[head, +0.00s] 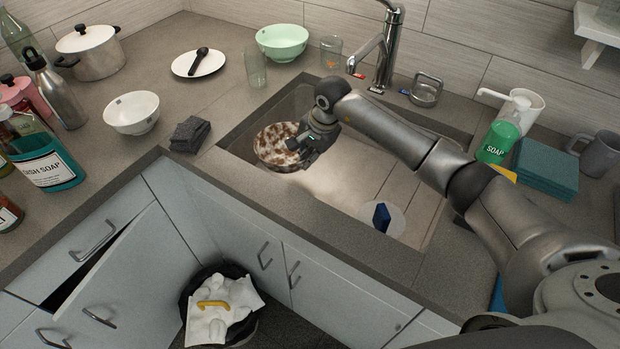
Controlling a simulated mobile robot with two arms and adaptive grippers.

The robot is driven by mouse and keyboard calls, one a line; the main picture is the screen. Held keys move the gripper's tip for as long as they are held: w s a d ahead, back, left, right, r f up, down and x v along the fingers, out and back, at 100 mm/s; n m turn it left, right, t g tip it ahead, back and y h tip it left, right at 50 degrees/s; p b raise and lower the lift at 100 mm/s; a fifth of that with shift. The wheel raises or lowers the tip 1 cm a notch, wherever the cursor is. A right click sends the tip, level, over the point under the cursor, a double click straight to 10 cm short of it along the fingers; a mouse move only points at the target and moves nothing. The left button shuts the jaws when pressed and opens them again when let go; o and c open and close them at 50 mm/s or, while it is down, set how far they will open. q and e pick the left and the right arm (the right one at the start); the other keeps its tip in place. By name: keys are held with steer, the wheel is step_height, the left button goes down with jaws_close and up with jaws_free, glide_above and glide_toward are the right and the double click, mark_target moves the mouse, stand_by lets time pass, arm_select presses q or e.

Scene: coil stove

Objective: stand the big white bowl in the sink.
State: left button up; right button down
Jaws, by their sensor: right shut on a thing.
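A big white bowl with brown stains (272,147) is inside the left part of the sink (340,170). My right gripper (303,149) is shut on the right side of this bowl's rim, with my right arm reaching in from the right across the sink. The bowl looks roughly upright; I cannot tell whether its base touches the sink floor. A smaller-looking clean white bowl (131,113) stands on the counter at the left. My left gripper is not in view.
A small dish with a blue sponge (381,217) lies at the sink's right front. The faucet (384,45) rises behind the sink. A green bowl (282,42), a glass (256,68) and a grey cloth (190,134) are near the sink. An open bin (220,306) stands below.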

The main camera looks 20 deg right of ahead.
step_height(320, 180, down, 9)
steer(key=b, duration=0.4)
steer(key=shift+f, duration=0.1)
steer(key=c, duration=1.6)
jaws_free()
steer(key=shift+c, duration=0.2)
steer(key=shift+d+r, duration=0.1)
steer(key=shift+r, duration=0.35)
steer(key=p+v, duration=0.7)
steer(key=v, duration=0.4)
steer(key=shift+s, duration=0.2)
steer(key=shift+r, duration=0.1)
